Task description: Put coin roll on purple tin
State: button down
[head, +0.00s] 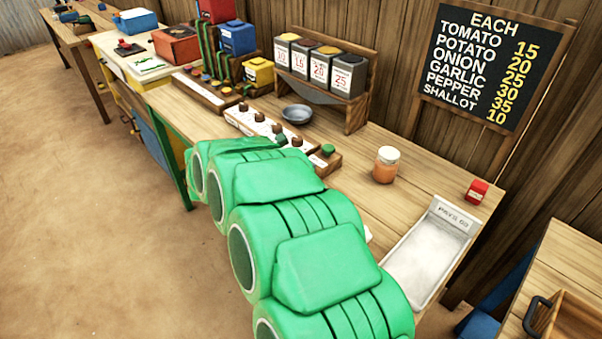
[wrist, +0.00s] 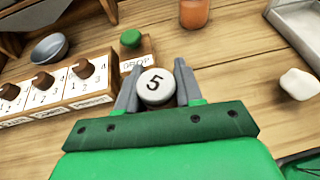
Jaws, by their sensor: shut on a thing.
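My gripper (wrist: 157,82) is shut on a white round-ended piece (wrist: 155,86) marked 5, which looks like the coin roll. Its end face shows between the two grey fingers in the wrist view, above the wooden table; I cannot tell whether it touches the table. In the head view my green arm hides the gripper and the piece. I see no tin that is clearly purple in either view.
The table (head: 425,180) holds a grey bowl (head: 297,114), a row of brown knobs (wrist: 60,88), a green button (wrist: 130,38), an orange jar (head: 385,168), a red box (head: 477,191), a metal tray (head: 432,250) and a white lump (wrist: 300,84). Several grey bins (head: 348,78) stand behind.

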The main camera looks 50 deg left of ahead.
jog(key=shift+w+a+f, duration=0.3)
jog(key=shift+a+f, duration=0.1)
jog(key=shift+f, duration=0.15)
jog(key=shift+w+a+f, duration=0.25)
jog(key=shift+a+f, duration=0.15)
jog(key=shift+f, duration=1.7)
jog(key=shift+f, duration=0.15)
jog(key=c, duration=0.7)
grip_release()
jog(key=shift+c, duration=0.2)
